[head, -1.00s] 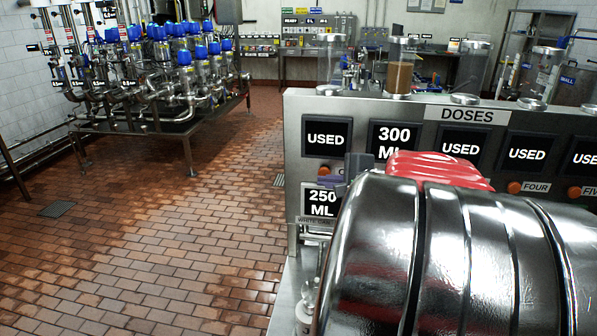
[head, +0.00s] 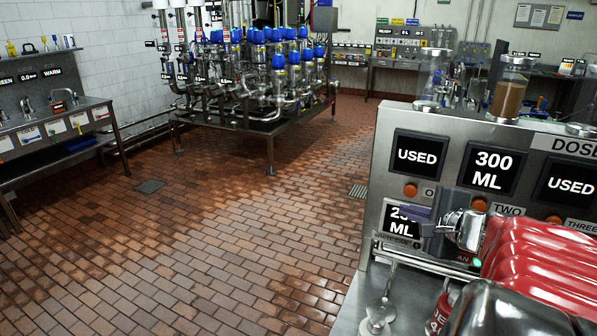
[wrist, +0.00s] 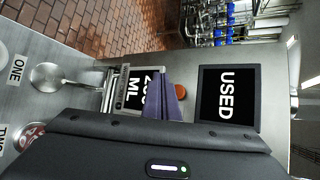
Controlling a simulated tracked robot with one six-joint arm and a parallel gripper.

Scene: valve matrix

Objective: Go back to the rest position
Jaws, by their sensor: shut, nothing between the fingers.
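My gripper (head: 420,214) is at the right of the head view, in front of the lower left part of the steel DOSES panel (head: 380,205). Its purple fingers are together with nothing between them. In the wrist view the closed purple fingers (wrist: 166,97) lie beside the USED screen (wrist: 227,94) and over the edge of the ML display (wrist: 128,88). I cannot tell whether the fingertips touch the panel. My red and dark arm links fill the lower right of the head view.
A steel ledge (head: 405,300) with a round metal fitting (head: 377,314) lies below the panel. Glass cylinders stand on top, one holding brown liquid (head: 508,97). A blue-capped valve rack (head: 270,85) and a sink bench (head: 60,130) stand across the open tiled floor (head: 230,250).

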